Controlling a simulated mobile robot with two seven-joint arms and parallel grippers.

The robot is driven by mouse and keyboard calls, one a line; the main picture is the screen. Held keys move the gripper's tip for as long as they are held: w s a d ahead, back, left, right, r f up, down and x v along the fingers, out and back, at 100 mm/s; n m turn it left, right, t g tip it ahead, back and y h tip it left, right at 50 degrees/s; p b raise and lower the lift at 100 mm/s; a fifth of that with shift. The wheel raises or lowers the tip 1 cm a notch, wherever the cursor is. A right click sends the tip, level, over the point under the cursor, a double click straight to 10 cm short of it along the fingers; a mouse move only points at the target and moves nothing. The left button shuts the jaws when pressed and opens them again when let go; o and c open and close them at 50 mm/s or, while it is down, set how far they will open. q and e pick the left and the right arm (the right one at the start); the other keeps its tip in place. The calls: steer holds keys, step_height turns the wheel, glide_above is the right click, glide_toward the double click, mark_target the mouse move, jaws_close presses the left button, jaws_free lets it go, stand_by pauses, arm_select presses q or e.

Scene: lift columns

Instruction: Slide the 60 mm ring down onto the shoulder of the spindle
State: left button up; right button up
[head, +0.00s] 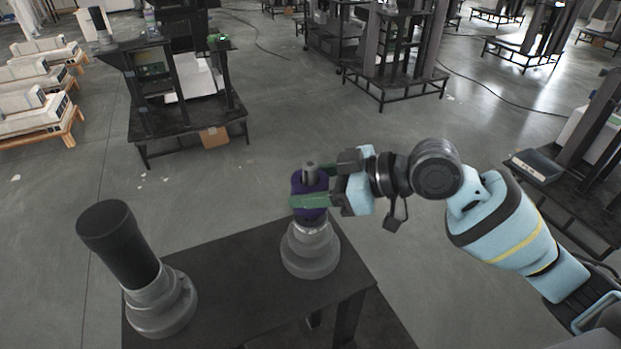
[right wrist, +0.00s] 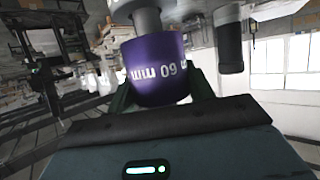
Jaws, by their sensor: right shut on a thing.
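The purple ring (head: 299,183) is around the upper part of the grey spindle (head: 311,250), whose tip sticks out above it. In the right wrist view, the ring (right wrist: 158,72) carries an upside-down "60 mm" label, and a grey part of the spindle (right wrist: 147,20) shows beyond it. I cannot tell whether the ring touches the shoulder. My right gripper (head: 311,201) is shut on the ring, its green fingers at the ring's sides. My left gripper is not in view.
The spindle stands on a dark table (head: 245,290). A black cylinder (head: 118,240) on a grey stepped base (head: 163,303) stands to its left, clear of my right gripper. Other dark workstations (head: 185,120) stand farther back on open grey floor.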

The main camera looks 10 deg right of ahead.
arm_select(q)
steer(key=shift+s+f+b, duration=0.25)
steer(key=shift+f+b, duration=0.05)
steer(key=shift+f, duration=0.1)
arm_select(e)
steer(key=shift+f, duration=0.9)
steer(key=o, duration=1.3)
steer(key=shift+f, duration=0.1)
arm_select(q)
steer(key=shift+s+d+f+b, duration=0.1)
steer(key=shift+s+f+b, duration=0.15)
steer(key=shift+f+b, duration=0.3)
arm_select(e)
steer(key=v, duration=0.7)
steer(key=shift+s+d+r, duration=0.2)
steer(key=shift+s+d, duration=0.05)
steer(key=shift+d, duration=0.05)
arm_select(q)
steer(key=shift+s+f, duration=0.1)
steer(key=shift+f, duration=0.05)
